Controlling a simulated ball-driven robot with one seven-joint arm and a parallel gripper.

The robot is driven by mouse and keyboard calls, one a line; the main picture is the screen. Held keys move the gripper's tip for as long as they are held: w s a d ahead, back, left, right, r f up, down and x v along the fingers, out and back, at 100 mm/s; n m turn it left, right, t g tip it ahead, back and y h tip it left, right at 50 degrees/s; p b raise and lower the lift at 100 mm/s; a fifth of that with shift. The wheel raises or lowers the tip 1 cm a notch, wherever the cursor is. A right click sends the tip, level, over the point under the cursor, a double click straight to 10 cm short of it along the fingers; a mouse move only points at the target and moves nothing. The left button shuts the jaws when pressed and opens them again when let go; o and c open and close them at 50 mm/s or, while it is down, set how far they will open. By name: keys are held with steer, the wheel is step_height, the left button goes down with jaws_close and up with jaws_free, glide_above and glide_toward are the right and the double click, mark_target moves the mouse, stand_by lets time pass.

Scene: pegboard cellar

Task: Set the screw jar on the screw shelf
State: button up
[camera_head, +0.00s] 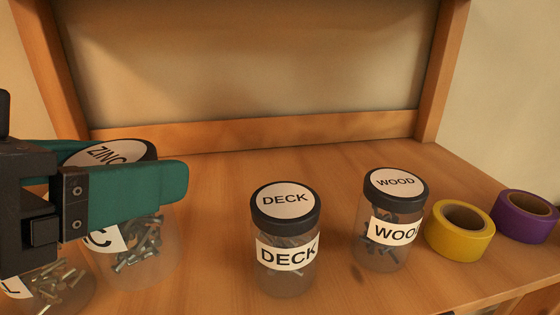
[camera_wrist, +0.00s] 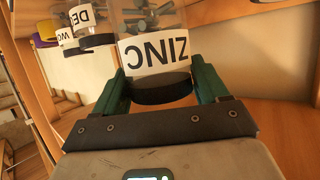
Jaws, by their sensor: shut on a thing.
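A clear screw jar with a black lid and a white ZINC label (camera_head: 150,248) is at the left of the head view, with silvery screws inside. My gripper (camera_head: 125,165) is shut on it, with teal fingers on both sides just under the lid. The wrist view shows the ZINC jar (camera_wrist: 157,54) upside down between the fingers. The wooden shelf (camera_head: 215,185) lies below it; I cannot tell whether the jar's base touches the wood. A DECK jar (camera_head: 286,240) and a WOOD jar (camera_head: 390,220) stand upright to its right.
Another screw jar (camera_head: 60,285) is partly hidden at the lower left, close to the ZINC jar. A yellow tape roll (camera_head: 460,247) and a purple tape roll (camera_head: 523,228) lie at the right. Bare wood separates the ZINC and DECK jars. A wooden frame (camera_head: 260,132) rises behind.

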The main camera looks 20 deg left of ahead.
mark_target(86, 241)
steer(key=w+f, duration=0.2)
steer(key=shift+f+p, duration=0.3)
steer(key=shift+w+f+p, duration=0.25)
steer(key=shift+f+p, duration=0.3)
steer(key=shift+f, duration=1.2)
steer(key=shift+f, duration=0.2)
steer(key=o, duration=1.5)
steer(key=shift+c, duration=0.2)
steer(key=shift+r, duration=0.15)
steer(key=b+v, duration=0.3)
steer(key=v, duration=0.9)
steer(key=shift+a+r, duration=0.1)
